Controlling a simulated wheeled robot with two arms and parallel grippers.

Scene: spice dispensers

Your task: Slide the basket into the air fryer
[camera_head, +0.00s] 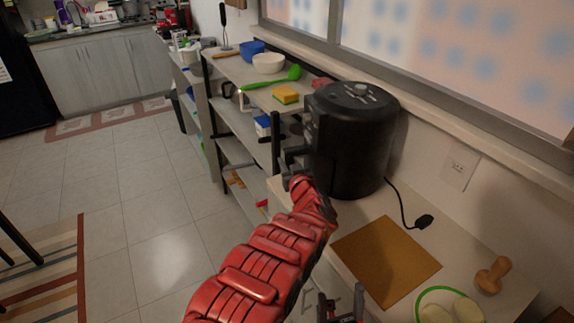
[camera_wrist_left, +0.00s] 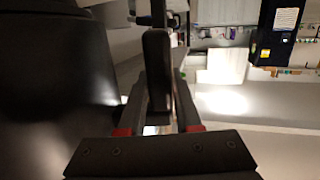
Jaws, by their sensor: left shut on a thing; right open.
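The black air fryer (camera_head: 352,140) stands upright on the counter beside the window. Its side fills the left of the left wrist view (camera_wrist_left: 52,85). My left gripper (camera_head: 294,160), on the red arm, is at the fryer's front, on its left side. In the left wrist view its fingers (camera_wrist_left: 158,95) are closed around the dark basket handle (camera_wrist_left: 156,62). The basket body is hidden, and I cannot tell how far it stands out of the fryer. My right gripper (camera_head: 341,308) is open and empty at the bottom edge, partly cut off.
A brown board (camera_head: 386,260) lies on the counter in front of the fryer. A black cord (camera_head: 402,208) runs beside it. A wooden object (camera_head: 493,275) is further right. A shelf with a yellow sponge (camera_head: 286,94), green spoon (camera_head: 272,80) and bowls (camera_head: 268,63) stands behind-left. Floor at left is open.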

